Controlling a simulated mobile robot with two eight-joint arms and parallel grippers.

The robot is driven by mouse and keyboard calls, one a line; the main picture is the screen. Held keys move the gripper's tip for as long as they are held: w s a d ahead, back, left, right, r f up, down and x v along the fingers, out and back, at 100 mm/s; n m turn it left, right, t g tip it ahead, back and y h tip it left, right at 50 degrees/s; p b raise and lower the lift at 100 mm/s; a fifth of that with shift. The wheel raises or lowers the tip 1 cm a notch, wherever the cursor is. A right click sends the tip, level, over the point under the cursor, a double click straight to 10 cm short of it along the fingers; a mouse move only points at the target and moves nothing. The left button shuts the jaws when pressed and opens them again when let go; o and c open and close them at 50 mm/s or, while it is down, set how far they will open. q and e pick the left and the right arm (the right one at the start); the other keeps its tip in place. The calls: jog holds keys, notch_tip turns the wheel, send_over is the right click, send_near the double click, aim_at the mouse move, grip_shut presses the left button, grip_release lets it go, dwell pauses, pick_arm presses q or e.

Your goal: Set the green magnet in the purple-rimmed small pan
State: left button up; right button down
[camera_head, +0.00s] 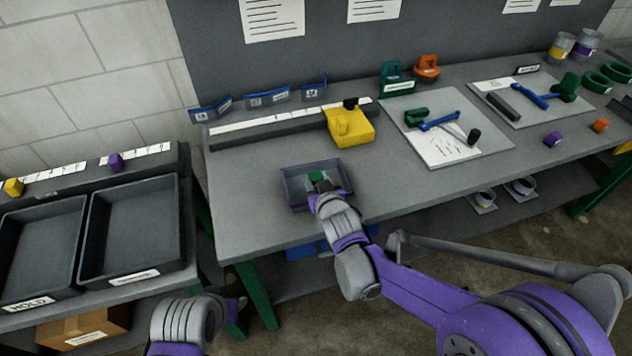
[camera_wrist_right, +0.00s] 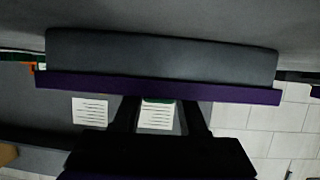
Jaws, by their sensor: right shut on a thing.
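The small pan (camera_head: 295,187) is grey with a purple rim and sits near the front edge of the bench. One pan wall (camera_wrist_right: 160,60) fills the top of the right wrist view. My right gripper (camera_head: 320,180) reaches over the pan's near side and is shut on the green magnet (camera_head: 316,176). A thin bit of the magnet shows between the fingers in the wrist view (camera_wrist_right: 158,100). The magnet appears within the pan's outline; whether it touches the floor I cannot tell. My left gripper (camera_head: 238,303) is low at the left, below the bench; its jaws are unclear.
A yellow block-shaped tool (camera_head: 348,127) stands behind the pan. Two dark trays (camera_head: 130,225) sit on the left table. A board with a blue-handled tool (camera_head: 440,121) lies to the right. Bare bench (camera_head: 245,185) is free left of the pan.

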jog(key=shift+f, duration=0.25)
jog(key=shift+f, duration=0.2)
jog(key=shift+c, duration=2.2)
grip_release()
jog(key=shift+r, duration=0.15)
